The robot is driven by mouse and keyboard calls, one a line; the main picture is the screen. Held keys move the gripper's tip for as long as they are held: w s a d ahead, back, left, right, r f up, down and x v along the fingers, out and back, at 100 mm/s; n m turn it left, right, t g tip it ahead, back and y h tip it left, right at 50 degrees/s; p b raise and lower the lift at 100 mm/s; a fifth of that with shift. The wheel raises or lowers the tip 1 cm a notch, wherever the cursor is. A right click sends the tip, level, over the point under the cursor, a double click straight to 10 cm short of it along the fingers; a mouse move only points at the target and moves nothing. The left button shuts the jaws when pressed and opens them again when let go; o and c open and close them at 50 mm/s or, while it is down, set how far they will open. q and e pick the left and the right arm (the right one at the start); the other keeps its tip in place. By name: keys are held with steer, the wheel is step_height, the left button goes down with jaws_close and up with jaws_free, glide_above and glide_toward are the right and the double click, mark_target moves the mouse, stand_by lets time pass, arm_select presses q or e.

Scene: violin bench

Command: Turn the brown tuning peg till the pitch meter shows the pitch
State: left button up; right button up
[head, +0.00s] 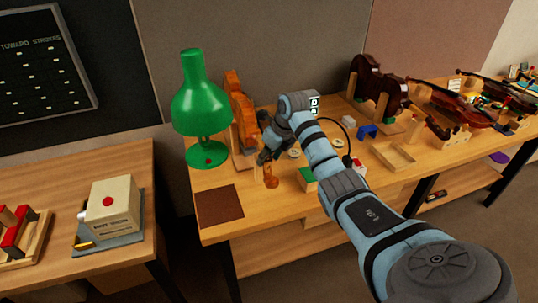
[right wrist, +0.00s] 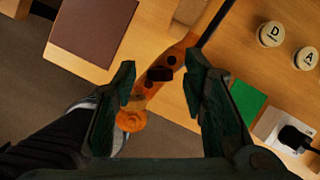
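An orange violin (head: 241,108) stands on the bench beside the green lamp. Its scroll (head: 271,181) points to the front edge; in the right wrist view the scroll (right wrist: 130,120) lies below the pegbox. A dark peg end (right wrist: 160,74) shows on the pegbox, with small dark spots beside it; I cannot tell whether it is the brown tuning peg. My right gripper (head: 264,158) is at the pegbox. In the right wrist view its fingers (right wrist: 163,78) are spread either side of the pegbox, with nothing gripped. I cannot identify the pitch meter. My left gripper is out of view.
The green lamp (head: 203,105) stands left of the violin. A brown mat (head: 218,206) lies at the front left. Round lettered discs (right wrist: 271,34), a green block (right wrist: 234,106) and a white box (right wrist: 280,127) lie to the right. Dark violins (head: 377,85) stand farther right.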

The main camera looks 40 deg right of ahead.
steer(key=shift+r, duration=0.1)
steer(key=v, duration=1.1)
steer(key=shift+s+r, duration=0.15)
steer(key=shift+r, duration=0.25)
stand_by(0.9)
